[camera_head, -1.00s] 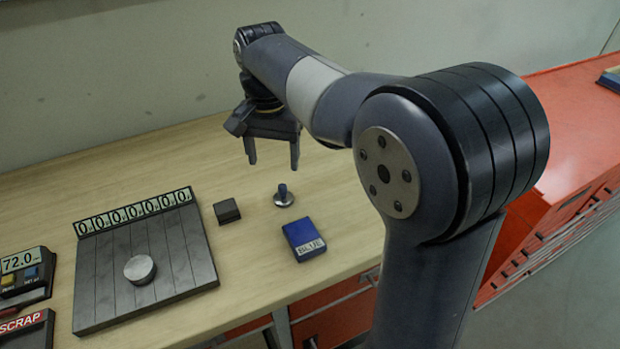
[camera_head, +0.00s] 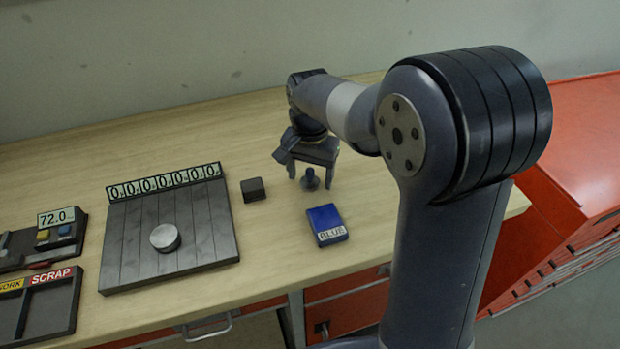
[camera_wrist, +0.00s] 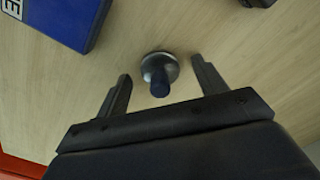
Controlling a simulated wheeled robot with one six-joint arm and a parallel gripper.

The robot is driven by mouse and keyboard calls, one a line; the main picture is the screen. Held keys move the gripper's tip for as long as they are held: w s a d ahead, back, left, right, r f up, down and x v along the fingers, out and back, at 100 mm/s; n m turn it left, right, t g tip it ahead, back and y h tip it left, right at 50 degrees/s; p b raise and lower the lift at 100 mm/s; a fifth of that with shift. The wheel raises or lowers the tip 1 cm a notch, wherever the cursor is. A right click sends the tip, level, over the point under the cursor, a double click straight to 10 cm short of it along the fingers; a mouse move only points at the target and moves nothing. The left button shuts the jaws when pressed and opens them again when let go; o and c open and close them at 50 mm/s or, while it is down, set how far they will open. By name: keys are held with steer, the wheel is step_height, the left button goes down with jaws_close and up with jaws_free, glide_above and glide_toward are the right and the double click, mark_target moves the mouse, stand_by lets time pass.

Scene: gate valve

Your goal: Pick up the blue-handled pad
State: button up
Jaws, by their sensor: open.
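The blue-handled pad (camera_head: 310,180) is a small round metal disc with an upright dark blue knob, standing on the wooden bench. In the wrist view the pad (camera_wrist: 159,72) shows its silver disc and blue handle just ahead of the jaws and roughly midway between their lines. My gripper (camera_head: 311,178) is open, pointing down over the pad, with one finger to each side of it in the head view. In the wrist view the open gripper (camera_wrist: 163,78) has empty space around the handle, and neither finger appears to touch it.
A blue box labelled BLUE (camera_head: 327,224) lies close in front of the pad. A small dark block (camera_head: 253,189) is to the left. A dark slatted plate (camera_head: 205,245) bears a metal disc (camera_head: 165,237) and a row of zero dials. A scrap tray (camera_head: 50,310) sits farther left.

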mark_target(310, 169)
steer(key=shift+c, duration=0.4)
steer(key=c, duration=1.1)
step_height(310, 169, up, 10)
steer(key=shift+r, duration=0.1)
